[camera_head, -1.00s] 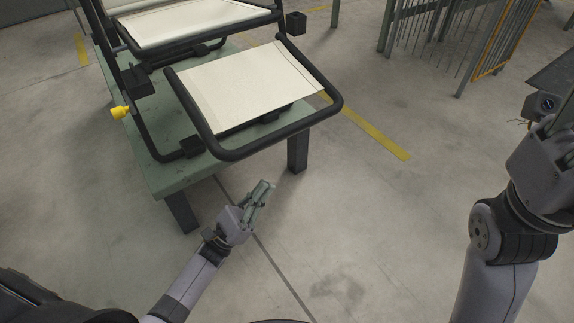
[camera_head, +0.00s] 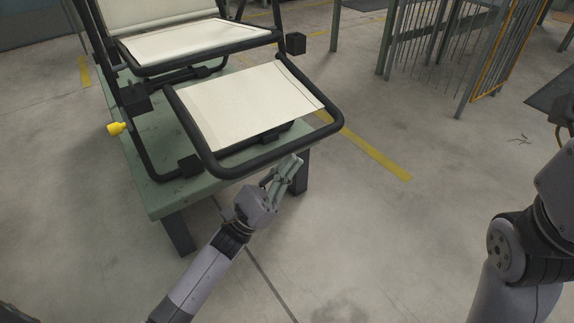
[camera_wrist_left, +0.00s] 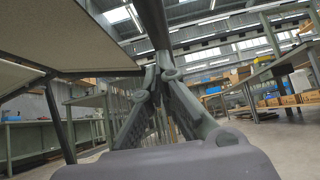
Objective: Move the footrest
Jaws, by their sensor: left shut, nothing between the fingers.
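The footrest (camera_head: 245,100) is a cream panel in a rounded black tube frame, at the near end of the lounger (camera_head: 180,45) on a green table. My left gripper (camera_head: 294,163) is shut and empty, pointing up just below the front tube of the footrest, near its right part. In the left wrist view, the fingers (camera_wrist_left: 160,66) come together at the tips, and the dark tube (camera_wrist_left: 153,22) crosses close above them. I cannot tell whether the fingertips touch the tube. The footrest's underside (camera_wrist_left: 85,35) shows at the upper left there. My right gripper is out of view.
The green table (camera_head: 165,196) stands on dark legs under the lounger. A yellow knob (camera_head: 117,128) sticks out at the frame's left side. A rack with an orange edge (camera_head: 505,50) stands at the upper right. The floor in front and to the right is clear.

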